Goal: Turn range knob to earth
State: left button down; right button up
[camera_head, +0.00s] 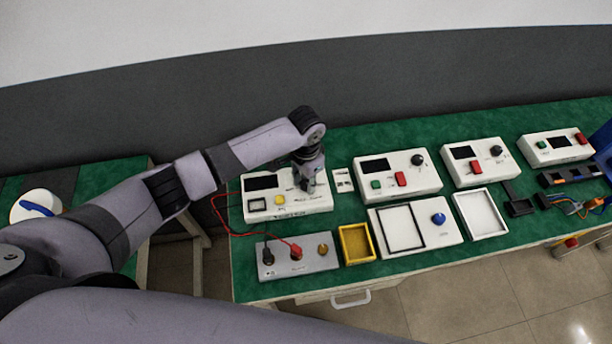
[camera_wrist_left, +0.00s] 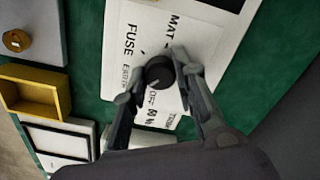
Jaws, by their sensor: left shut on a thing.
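The range knob (camera_wrist_left: 160,72) is a round black knob on a white instrument panel in the left wrist view. Printed labels surround it, among them "FUSE", "OFF" and "MAT"; the others are too small or partly covered to read surely. My left gripper (camera_wrist_left: 158,88) has its two fingers on either side of the knob and is shut on it. In the head view my left gripper (camera_head: 308,184) reaches down onto the right part of the leftmost white instrument (camera_head: 290,206), which has a dark display and a yellow button; the knob is hidden there. My right gripper is not in view.
A grey box (camera_head: 320,262) with posts and red and black leads stands in front of the instrument. A yellow tray (camera_head: 342,236) lies beside it. More white instruments (camera_head: 427,182) stand to the right. Bare green bench (camera_head: 245,285) shows at the front left edge.

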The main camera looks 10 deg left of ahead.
aim_at(306, 183)
pick_arm(q)
jog(key=shift+r+m+p, duration=0.1)
jog(key=shift+m+p, duration=0.45)
jog(key=shift+m, duration=1.25)
jog(key=c, duration=1.3)
grip_release()
notch_tip(306, 183, up, 12)
